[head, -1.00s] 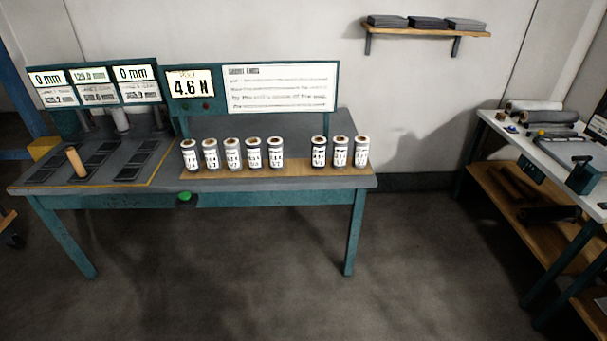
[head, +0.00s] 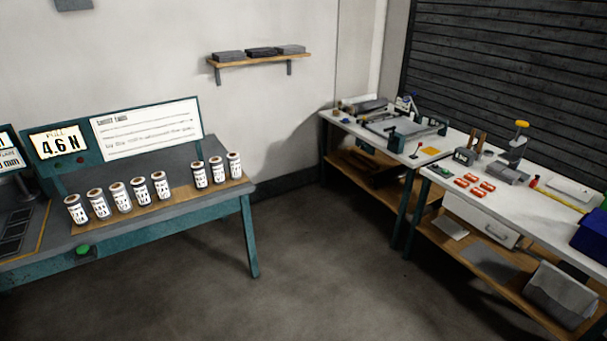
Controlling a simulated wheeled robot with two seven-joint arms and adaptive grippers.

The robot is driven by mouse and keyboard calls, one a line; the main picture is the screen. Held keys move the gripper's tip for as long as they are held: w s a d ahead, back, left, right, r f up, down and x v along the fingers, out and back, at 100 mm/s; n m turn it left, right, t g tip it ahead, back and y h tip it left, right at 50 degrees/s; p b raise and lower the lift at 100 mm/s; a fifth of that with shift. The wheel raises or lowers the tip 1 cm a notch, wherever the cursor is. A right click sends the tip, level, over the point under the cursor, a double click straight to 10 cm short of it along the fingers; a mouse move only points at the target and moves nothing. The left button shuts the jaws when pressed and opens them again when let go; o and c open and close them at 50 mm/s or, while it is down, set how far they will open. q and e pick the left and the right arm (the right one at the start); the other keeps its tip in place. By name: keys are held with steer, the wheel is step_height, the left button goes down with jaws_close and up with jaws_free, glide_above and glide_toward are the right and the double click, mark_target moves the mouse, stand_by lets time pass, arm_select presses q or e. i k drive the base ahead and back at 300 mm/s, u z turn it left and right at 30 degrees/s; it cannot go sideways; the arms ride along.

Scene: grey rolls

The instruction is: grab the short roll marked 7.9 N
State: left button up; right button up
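Several short grey rolls with white labels stand upright on a wooden strip (head: 188,197) along the front of the teal bench at the left in the head view. They form a larger group at the left, with one of its rolls here (head: 121,196), and a group of three at the right, with its middle roll here (head: 217,171). The label print is too small to read, so I cannot tell which roll is marked 7.9 N. A display (head: 59,143) behind them reads 4.6 N. Neither of my grippers is in view.
A green button (head: 83,250) is on the bench's front edge. A white-topped workbench (head: 440,165) with tools and small red parts stands at the right. A wall shelf (head: 258,61) holds dark stacks. The floor (head: 310,270) between the benches is clear.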

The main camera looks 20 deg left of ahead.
mark_target(233, 161)
steer(key=z, duration=0.3)
steer(key=k, duration=0.45)
steer(key=z, duration=0.35)
steer(key=i, duration=1.95)
steer(key=u, duration=0.75)
steer(key=i, duration=1.85)
steer(key=u, duration=1.7)
steer(key=i, duration=0.9)
steer(key=u, duration=1.1)
